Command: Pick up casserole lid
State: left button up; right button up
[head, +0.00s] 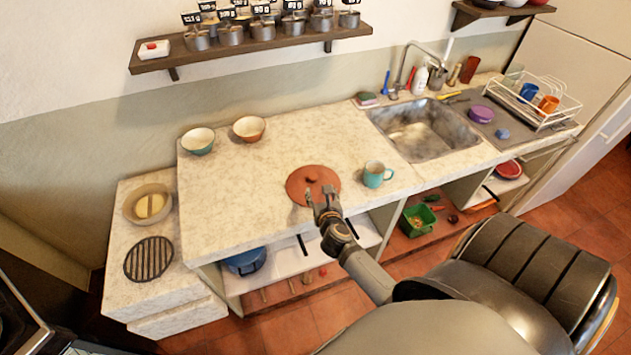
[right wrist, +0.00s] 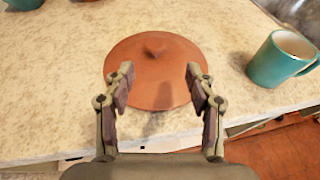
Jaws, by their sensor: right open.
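The casserole lid (head: 300,186) is a round terracotta disc with a small knob, lying on the counter near its front edge. It also shows in the right wrist view (right wrist: 150,72), with its knob (right wrist: 156,48) on top. My right gripper (head: 320,195) is at the lid's near side. In the right wrist view its open fingers (right wrist: 158,78) stand to either side of the lid's near part, with the knob beyond the fingertips. Nothing is held between them. I cannot tell whether the fingers touch the lid. My left gripper is not in view.
A teal mug (head: 375,175) stands just right of the lid. Two bowls (head: 198,141) (head: 249,128) sit at the back of the counter (head: 235,200). A sink (head: 425,130) lies to the right. A pale casserole dish (head: 135,207) is on the lower left surface. The counter left of the lid is clear.

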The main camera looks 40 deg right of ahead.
aim_at(313, 176)
jog(key=shift+w+d+f, duration=0.15)
jog(key=shift+w+d, duration=0.1)
jog(key=shift+w, duration=0.05)
jog(key=x, duration=0.4)
jog(key=shift+w, duration=0.1)
jog(key=shift+w+a+x, duration=0.1)
jog(key=shift+a+x, duration=0.05)
jog(key=shift+x, duration=0.85)
jog(key=shift+w+a+x, duration=0.1)
jog(key=shift+a+x, duration=0.05)
jog(key=shift+x, duration=0.85)
jog(key=shift+w+a+x, duration=0.1)
jog(key=shift+a+x, duration=0.1)
jog(key=shift+x, duration=0.85)
jog(key=shift+s+r, duration=0.25)
jog(key=c, duration=0.3)
grip_shut()
